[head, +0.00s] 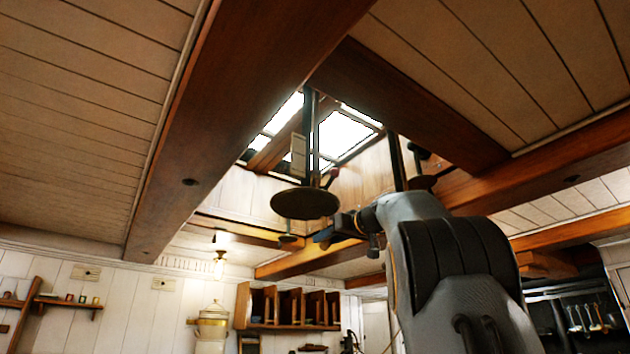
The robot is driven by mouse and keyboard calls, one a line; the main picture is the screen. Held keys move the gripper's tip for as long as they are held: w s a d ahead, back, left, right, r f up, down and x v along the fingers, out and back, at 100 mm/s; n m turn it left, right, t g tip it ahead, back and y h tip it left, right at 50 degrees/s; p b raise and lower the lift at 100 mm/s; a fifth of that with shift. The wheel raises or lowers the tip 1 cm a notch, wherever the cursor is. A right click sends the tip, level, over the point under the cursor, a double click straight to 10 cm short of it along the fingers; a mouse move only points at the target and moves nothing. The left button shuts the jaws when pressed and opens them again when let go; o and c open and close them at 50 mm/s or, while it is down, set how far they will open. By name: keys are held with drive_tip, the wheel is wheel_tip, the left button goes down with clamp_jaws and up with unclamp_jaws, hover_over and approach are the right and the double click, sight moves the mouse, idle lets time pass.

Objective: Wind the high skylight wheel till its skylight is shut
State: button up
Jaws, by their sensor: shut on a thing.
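The skylight (343,133) is set in a well between the ceiling beams, with bright panes. I cannot tell for sure how far its sash stands open. A dark round skylight wheel (305,204) hangs level below it on an upright rod. A small red knob (331,174) shows just above the wheel's right side. My gripper (324,234) reaches in from the right, just under the wheel's right rim. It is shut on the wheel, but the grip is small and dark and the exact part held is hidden.
A smaller disc (289,239) shows lower and farther back. Heavy wooden beams (240,100) frame the well. A wall lamp (219,262) and wooden rack (288,308) are on the far wall.

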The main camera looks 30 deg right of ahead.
drive_tip(key=s+a+b, duration=0.4)
drive_tip(key=s+b, duration=0.2)
drive_tip(key=s, duration=0.4)
drive_tip(key=shift+r+b, duration=0.35)
drive_tip(key=shift+r, duration=0.05)
drive_tip(key=shift+a, duration=0.1)
drive_tip(key=a+b, duration=0.1)
drive_tip(key=a, duration=0.1)
drive_tip(key=s+a+b, duration=0.1)
drive_tip(key=a, duration=0.1)
drive_tip(key=shift+f, duration=0.2)
drive_tip(key=o, duration=1.3)
drive_tip(key=shift+w, duration=0.15)
drive_tip(key=shift+c, duration=0.2)
drive_tip(key=shift+o, duration=0.6)
drive_tip(key=shift+f, duration=0.1)
drive_tip(key=shift+d, duration=0.1)
